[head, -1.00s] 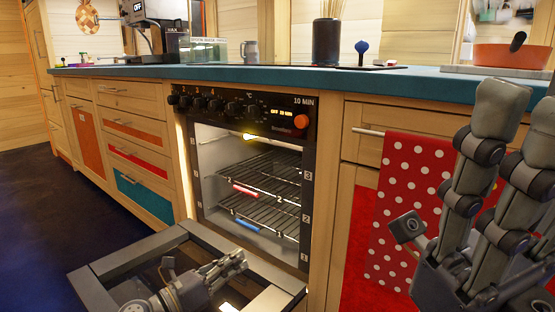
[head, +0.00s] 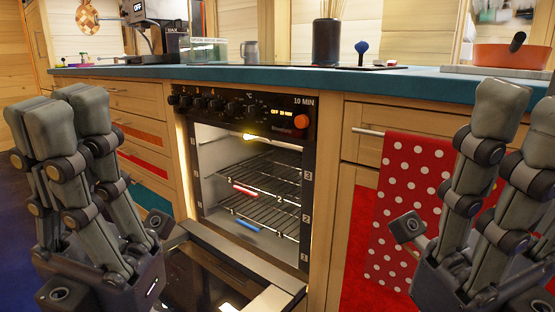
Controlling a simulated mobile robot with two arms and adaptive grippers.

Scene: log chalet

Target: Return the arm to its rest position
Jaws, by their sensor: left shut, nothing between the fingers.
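My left gripper (head: 64,112) stands at the left of the head view with its grey fingers pointing up. Its fingers are close together and hold nothing. My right gripper (head: 522,115) stands at the right edge, fingers up, in front of the red polka-dot towel. Part of it is cut off by the frame, so its opening cannot be judged.
The oven (head: 255,165) is lit, with wire racks (head: 265,180) inside. Its door (head: 235,262) hangs open, low in front. The polka-dot towel (head: 405,180) hangs from a bar. The teal worktop (head: 420,88) holds a red pan (head: 500,57) and a dark canister (head: 326,42).

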